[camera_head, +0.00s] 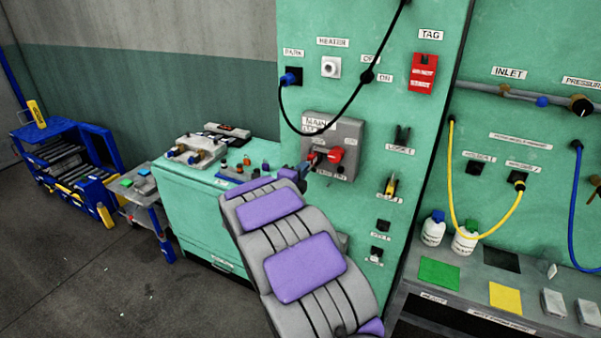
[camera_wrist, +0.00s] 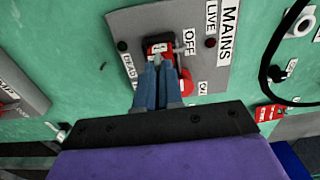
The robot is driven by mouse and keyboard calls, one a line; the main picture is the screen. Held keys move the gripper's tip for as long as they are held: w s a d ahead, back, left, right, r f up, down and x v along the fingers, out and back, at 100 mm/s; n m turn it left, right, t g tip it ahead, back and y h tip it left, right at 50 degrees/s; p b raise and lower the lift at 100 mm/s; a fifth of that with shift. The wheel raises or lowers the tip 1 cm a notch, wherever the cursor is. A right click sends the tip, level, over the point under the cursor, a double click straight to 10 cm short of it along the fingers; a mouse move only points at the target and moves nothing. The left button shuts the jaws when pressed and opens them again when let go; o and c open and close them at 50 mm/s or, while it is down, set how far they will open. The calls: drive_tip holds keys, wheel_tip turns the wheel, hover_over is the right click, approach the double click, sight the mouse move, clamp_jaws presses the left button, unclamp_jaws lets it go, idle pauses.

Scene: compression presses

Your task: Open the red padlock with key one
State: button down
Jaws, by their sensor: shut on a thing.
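The red padlock (camera_wrist: 159,48) hangs on the grey MAINS switch panel (camera_wrist: 130,20), beside the OFF label. It also shows small in the head view (camera_head: 317,157). My gripper (camera_wrist: 157,66) points straight at the padlock, with its blue-grey fingertips right at the padlock's lower face. The fingers are closed together on something small, taken to be key one, which is mostly hidden between them. I cannot tell how far the key sits in the padlock. In the head view my gripper (camera_head: 307,166) reaches the panel's left part.
A red rotary knob (camera_wrist: 180,85) sits right beside my fingers. A black cable (camera_head: 345,122) loops above the panel (camera_head: 352,130). A red tag (camera_head: 423,72) and a yellow padlock (camera_head: 391,186) hang to the right. A green bench (camera_head: 195,215) with small parts stands left.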

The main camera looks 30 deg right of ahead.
drive_tip(key=shift+w+d, duration=0.15)
drive_tip(key=shift+d, duration=0.15)
drive_tip(key=c, duration=1.2)
unclamp_jaws()
drive_tip(key=shift+a, duration=0.15)
drive_tip(key=p+v, duration=0.1)
drive_tip(key=v, duration=1.6)
drive_tip(key=shift+a+f, duration=0.1)
drive_tip(key=shift+a, duration=0.05)
